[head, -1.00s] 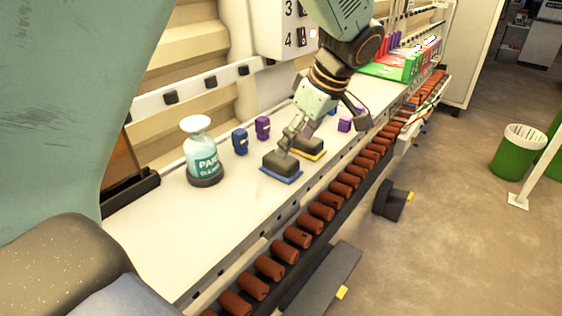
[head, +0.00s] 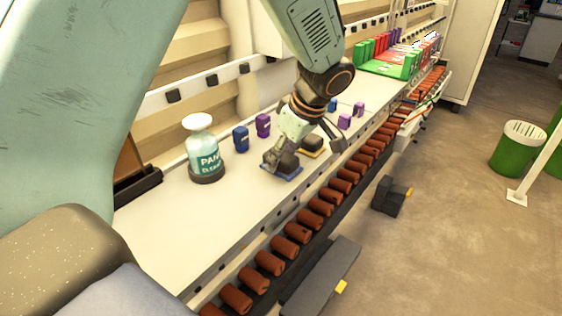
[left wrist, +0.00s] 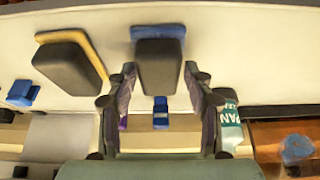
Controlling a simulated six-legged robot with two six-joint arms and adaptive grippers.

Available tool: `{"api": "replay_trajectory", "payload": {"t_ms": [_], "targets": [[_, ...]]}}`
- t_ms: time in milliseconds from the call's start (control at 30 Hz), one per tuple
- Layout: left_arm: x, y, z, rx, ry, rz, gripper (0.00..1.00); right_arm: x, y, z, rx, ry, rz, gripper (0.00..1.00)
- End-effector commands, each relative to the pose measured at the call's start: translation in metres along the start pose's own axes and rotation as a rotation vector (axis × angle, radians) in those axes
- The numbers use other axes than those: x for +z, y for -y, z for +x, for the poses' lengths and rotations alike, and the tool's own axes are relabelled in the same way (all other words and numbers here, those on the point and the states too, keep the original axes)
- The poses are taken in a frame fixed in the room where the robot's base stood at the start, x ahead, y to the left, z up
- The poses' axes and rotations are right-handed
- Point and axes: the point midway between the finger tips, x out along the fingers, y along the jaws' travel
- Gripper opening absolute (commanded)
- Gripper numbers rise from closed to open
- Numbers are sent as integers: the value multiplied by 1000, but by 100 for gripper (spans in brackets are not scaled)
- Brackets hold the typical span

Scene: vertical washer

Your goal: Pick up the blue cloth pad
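The blue cloth pad (head: 290,174) lies flat on the pale worktop, with a dark grey block on its top. In the left wrist view the blue cloth pad (left wrist: 158,32) is straight ahead, its dark block just at the fingertips. My left gripper (head: 280,154) is over the pad, covering part of it in the head view. In the left wrist view my left gripper (left wrist: 160,80) is open, one finger on each side of the block's near end. Whether the fingers touch the block is hard to tell. My right gripper is not in view.
A similar yellow pad (head: 312,153) lies close behind the blue one. A labelled bottle (head: 204,150), a blue block (head: 241,139) and a purple block (head: 263,125) stand to the left. A row of red-brown rollers (head: 298,233) edges the worktop. The worktop's near-left part is clear.

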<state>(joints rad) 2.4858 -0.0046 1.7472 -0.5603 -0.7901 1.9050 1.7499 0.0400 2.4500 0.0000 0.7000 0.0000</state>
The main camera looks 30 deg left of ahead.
Motion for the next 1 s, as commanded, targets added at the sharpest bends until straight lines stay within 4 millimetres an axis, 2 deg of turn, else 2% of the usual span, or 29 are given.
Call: {"api": "replay_trajectory", "payload": {"t_ms": [67, 433, 767, 867, 1000], "targets": [[0, 0, 0, 0, 0, 0, 43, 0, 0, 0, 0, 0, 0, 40], [0, 0, 0, 0, 0, 0, 11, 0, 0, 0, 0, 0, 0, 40], [-1, 0, -3, 2, -1, -1, 10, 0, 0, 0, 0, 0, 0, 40], [-4, -1, -9, 3, 0, -2, 10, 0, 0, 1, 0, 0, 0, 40], [-11, -1, -28, 5, -1, -3, 10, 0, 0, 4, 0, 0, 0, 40]]}}
